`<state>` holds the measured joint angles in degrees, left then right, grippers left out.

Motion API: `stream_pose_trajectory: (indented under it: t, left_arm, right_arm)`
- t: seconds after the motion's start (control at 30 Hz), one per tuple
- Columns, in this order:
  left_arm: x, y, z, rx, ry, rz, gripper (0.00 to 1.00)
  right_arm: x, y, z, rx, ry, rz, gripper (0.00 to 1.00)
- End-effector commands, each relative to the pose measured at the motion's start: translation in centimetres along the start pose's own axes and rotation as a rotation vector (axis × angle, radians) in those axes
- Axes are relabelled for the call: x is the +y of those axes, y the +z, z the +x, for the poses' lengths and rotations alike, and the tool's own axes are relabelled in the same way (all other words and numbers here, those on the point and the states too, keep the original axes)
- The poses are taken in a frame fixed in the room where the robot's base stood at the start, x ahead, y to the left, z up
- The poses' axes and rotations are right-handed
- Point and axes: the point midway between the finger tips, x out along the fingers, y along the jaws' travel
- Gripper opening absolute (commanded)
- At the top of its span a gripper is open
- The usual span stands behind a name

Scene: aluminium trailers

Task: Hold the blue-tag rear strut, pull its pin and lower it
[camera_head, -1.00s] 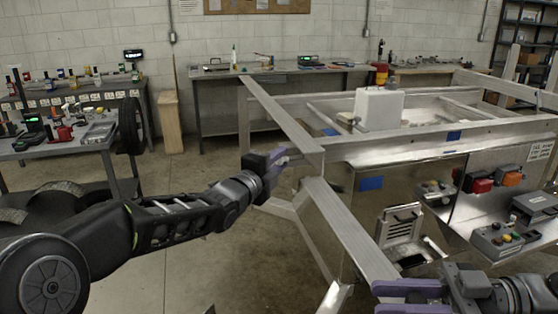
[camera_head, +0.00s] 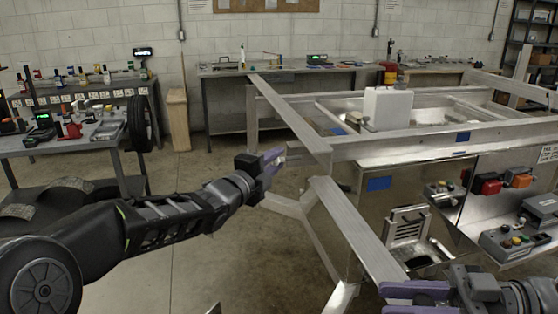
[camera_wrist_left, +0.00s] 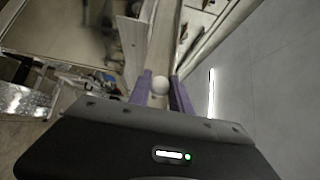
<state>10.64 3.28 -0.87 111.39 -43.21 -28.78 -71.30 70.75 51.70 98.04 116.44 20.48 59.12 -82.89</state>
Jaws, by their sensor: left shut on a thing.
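The aluminium trailer frame (camera_head: 400,143) fills the right half of the head view. One blue tag (camera_head: 380,184) is on its side panel and another blue tag (camera_head: 458,137) is on its top rail. I cannot tell which bar is the blue-tag strut. My left gripper (camera_head: 277,157) is just left of the frame's near corner. In the left wrist view its purple fingers are shut on a small pale round knob (camera_wrist_left: 160,85); whether this belongs to the pin is unclear. My right gripper (camera_head: 412,300) is open, low beside the sloping aluminium beam (camera_head: 352,225).
A control box (camera_head: 503,240) and red and orange blocks (camera_head: 488,184) are at the trailer's right side. A white box (camera_head: 388,108) stands on the frame. A grey bench (camera_head: 101,137) with tools is at left. Bare floor (camera_head: 195,265) lies below my left arm.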

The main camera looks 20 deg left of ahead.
Motion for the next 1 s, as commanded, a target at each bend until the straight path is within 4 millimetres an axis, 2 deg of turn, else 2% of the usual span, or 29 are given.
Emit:
stream_pose_trajectory:
  t: [0.03,0.07,0.3,0.67,0.87,1.0]
  left_arm:
    - [0.2,0.3,-0.1,-0.006,0.004,-0.001,0.0]
    - [0.2,0.3,-0.1,-0.006,0.004,-0.001,0.27]
    - [0.1,0.2,-0.1,-0.005,0.003,0.0,0.46]
    - [0.0,0.2,-0.5,-0.005,0.001,0.0,0.46]
    - [0.0,0.2,-3.0,-0.006,0.001,0.001,0.46]
    - [-0.1,0.2,-5.8,-0.007,0.0,0.001,0.46]
  right_arm:
    - [0.2,0.0,-0.2,0.002,0.008,0.0,0.0]
    - [0.2,0.0,-0.2,0.002,0.008,0.0,0.0]
    - [0.2,0.0,-0.1,0.002,0.007,0.0,0.0]
    - [0.2,-0.1,-0.1,0.002,0.006,0.0,0.0]
    - [0.2,-0.1,-0.1,0.002,0.006,0.0,0.0]
    - [0.2,-0.1,-0.1,0.002,0.006,0.0,0.0]
